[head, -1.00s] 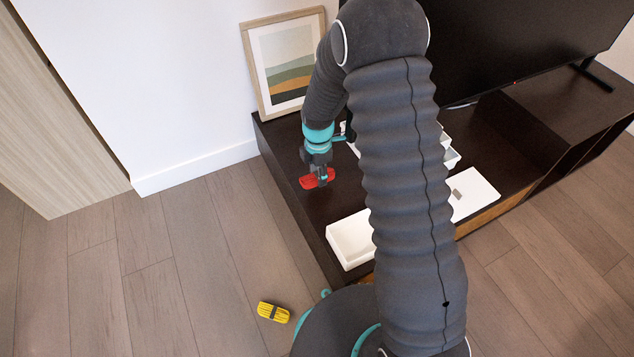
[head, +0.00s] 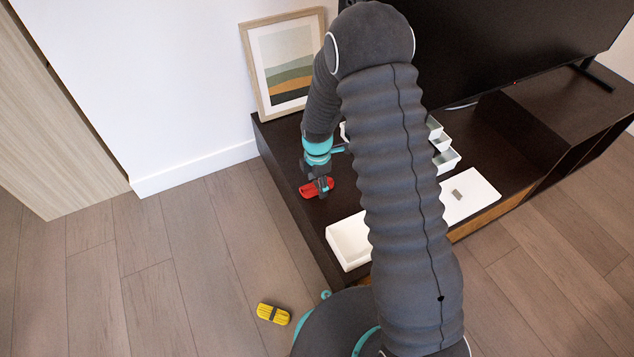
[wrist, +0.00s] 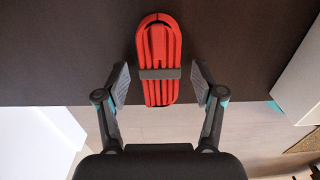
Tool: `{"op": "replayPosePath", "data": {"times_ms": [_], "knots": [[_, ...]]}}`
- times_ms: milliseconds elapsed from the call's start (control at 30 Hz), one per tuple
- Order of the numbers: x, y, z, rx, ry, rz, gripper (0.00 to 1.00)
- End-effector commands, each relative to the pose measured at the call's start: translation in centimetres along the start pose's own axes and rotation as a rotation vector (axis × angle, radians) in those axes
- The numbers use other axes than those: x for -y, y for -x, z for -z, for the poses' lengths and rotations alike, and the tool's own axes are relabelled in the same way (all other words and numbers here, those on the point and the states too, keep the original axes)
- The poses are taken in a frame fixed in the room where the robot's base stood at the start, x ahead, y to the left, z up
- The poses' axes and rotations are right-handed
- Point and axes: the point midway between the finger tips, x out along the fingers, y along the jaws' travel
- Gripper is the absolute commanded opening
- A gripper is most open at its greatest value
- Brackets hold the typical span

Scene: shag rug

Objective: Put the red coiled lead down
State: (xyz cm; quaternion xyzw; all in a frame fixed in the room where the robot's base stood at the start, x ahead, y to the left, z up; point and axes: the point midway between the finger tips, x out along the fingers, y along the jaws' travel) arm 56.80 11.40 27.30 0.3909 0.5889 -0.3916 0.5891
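The red coiled lead (head: 309,189) lies on the dark TV cabinet top (head: 290,150), near its left end. In the wrist view the lead (wrist: 158,45) is a long red bundle with a grey band around its middle. My gripper (head: 319,184) is directly over the lead. In the wrist view my gripper (wrist: 160,82) is open, with one finger on each side of the lead and a visible gap on both sides.
A white open bin (head: 349,241) stands at the cabinet's front edge, with a white tray (head: 478,200) to its right. Small white containers (head: 446,160), a framed picture (head: 285,65) and a TV (head: 500,45) stand behind. A yellow bundle (head: 273,314) lies on the floor.

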Motion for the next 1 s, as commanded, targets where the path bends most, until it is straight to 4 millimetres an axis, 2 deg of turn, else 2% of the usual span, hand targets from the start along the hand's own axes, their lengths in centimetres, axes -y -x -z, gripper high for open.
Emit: {"op": "replayPosePath", "data": {"times_ms": [167,333,800,1000], "knots": [[0.0,0.1,0.0,0.0,0.0,0.0,0.68],[-0.1,1.1,0.0,0.001,0.0,-0.003,0.68],[-0.1,9.8,0.0,0.001,0.0,-0.003,0.68],[0.0,11.9,0.0,0.0,0.0,-0.001,0.68]]}}
